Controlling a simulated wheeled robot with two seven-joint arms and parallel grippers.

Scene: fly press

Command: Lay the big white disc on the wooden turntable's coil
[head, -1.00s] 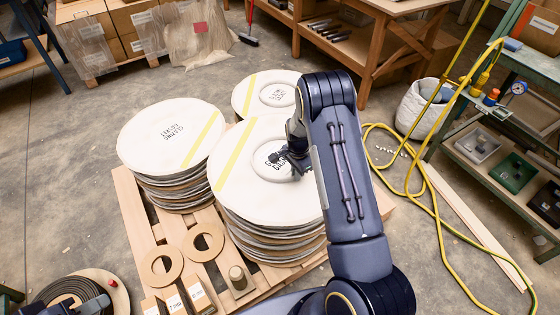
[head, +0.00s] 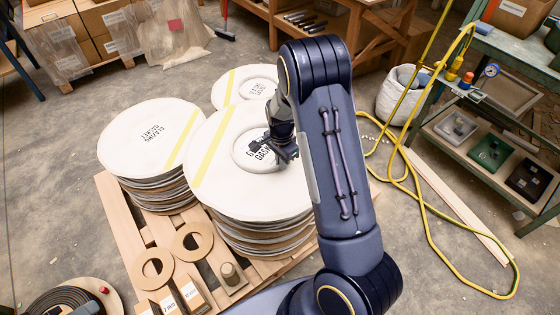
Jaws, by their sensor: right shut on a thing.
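The big white disc (head: 225,180), with a yellow stripe and black lettering, lies on top of the front right stack on a pallet. My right gripper (head: 283,150) is shut on it at the raised ring around its middle; its fingers and arm hide the ring's right part. I see no clear gap between the disc and the stack. The wooden turntable (head: 112,294) is at the bottom left, partly cut off, with a dark coil (head: 52,299) on it. A dark part of what seems to be my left gripper (head: 88,307) shows at the bottom edge; its jaws are unclear.
Similar white-topped stacks stand left (head: 135,140) and behind (head: 235,82). Cardboard rings (head: 152,268), small boxes (head: 190,296) and a wooden peg block (head: 232,276) sit on the pallet's (head: 120,215) front. A yellow hose (head: 425,225) and a green bench (head: 490,135) are at right.

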